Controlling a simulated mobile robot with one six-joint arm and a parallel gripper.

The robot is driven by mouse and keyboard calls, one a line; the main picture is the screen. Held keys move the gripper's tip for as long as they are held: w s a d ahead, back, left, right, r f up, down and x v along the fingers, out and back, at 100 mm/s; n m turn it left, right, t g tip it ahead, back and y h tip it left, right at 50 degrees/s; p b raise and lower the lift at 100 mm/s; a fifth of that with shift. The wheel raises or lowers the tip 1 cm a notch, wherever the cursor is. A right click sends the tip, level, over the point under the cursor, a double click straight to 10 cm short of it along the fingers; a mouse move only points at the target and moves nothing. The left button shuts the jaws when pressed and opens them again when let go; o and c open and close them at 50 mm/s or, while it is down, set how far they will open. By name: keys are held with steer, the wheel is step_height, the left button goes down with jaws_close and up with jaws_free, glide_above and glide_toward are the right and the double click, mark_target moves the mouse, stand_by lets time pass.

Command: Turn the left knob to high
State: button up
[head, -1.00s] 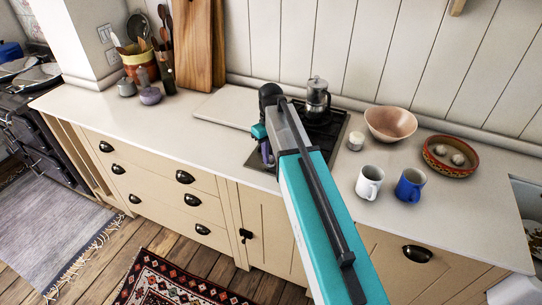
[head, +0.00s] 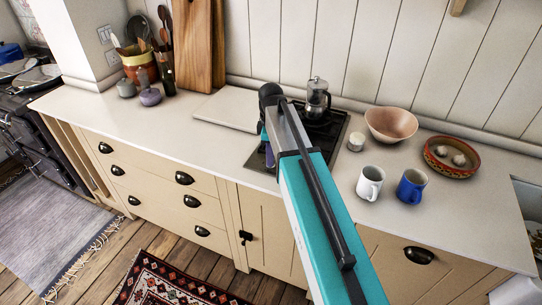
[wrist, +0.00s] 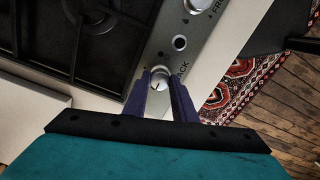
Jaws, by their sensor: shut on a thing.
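The left knob (wrist: 159,76) is pale and round, on the hob's metal control strip in the wrist view, beside lettering that reads as "BACK". My gripper (wrist: 160,84) is shut on this knob, with one dark purple finger on each side. A small mark shows on the knob, but its exact setting is too small to tell. The other knob (wrist: 195,4), by the "FRONT" lettering, is at the top edge, clear of the fingers. In the head view my arm hides both knobs and most of the gripper.
The black hob (head: 326,133) carries a moka pot (head: 317,98). To its right are a small white jar (head: 356,141), a pink bowl (head: 391,124), a white mug (head: 370,183) and a blue mug (head: 411,186). A pale board (head: 228,108) lies to its left.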

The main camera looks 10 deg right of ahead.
steer(key=shift+s, duration=0.1)
stand_by(0.4)
steer(key=o, duration=1)
steer(key=shift+o, duration=0.2)
steer(key=shift+r, duration=0.1)
steer(key=shift+r+b, duration=0.4)
steer(key=shift+r, duration=0.55)
step_height(320, 180, up, 12)
steer(key=b, duration=0.3)
steer(key=shift+f, duration=0.15)
